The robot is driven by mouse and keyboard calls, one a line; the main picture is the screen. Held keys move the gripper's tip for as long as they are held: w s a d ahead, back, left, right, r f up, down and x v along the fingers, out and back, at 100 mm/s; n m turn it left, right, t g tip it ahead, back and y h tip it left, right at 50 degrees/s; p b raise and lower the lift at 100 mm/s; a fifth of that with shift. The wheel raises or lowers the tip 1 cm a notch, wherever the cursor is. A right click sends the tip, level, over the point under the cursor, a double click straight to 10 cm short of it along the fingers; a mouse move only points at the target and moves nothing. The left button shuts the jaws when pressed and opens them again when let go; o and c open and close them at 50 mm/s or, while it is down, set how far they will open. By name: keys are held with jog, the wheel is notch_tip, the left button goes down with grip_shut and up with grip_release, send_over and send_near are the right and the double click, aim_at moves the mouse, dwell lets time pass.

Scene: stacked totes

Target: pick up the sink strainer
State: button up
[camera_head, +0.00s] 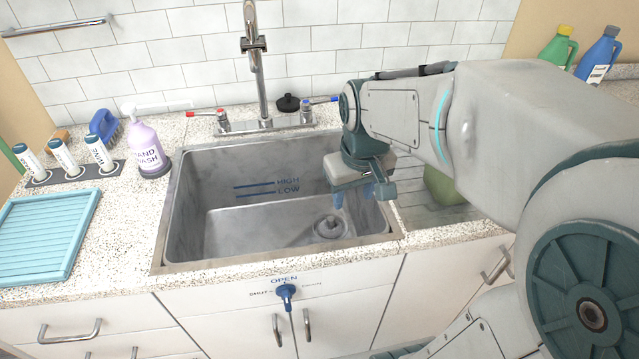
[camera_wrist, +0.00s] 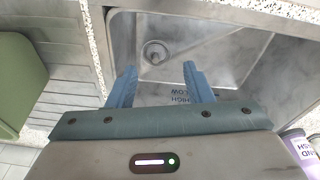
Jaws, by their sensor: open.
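The sink strainer (camera_head: 330,227) appears as a round grey metal piece with a raised middle, at the drain on the sink floor, right of centre. In the wrist view it is a small round shape (camera_wrist: 155,52) at the drain, just beyond the fingertips and roughly between them in the picture. My gripper (camera_head: 353,196) is over the right part of the basin, above and apart from the strainer. Its two blue fingers (camera_wrist: 160,67) are spread, with nothing between them.
The steel basin (camera_head: 190,215) has walls on all sides. Taps and a faucet (camera_head: 258,75) stand behind it, beside a black round stopper-like piece (camera_head: 288,104). Hand wash (camera_head: 147,150) stands left; a green item (camera_head: 442,188) lies right. The basin's left floor is clear.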

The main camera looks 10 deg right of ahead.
jog(key=w+f+n+g+b, duration=0.1)
jog(key=w+f+n+b, duration=0.15)
jog(key=w+f, duration=0.6)
jog(key=n+g+b, duration=0.1)
jog(key=n+b, duration=0.2)
jog(key=b, duration=0.1)
send_over(331, 218)
notch_tip(331, 218, down, 8)
jog(key=shift+m, duration=0.25)
notch_tip(331, 218, down, 13)
jog(key=shift+f+b, duration=0.2)
jog(key=shift+b, duration=0.5)
grip_shut()
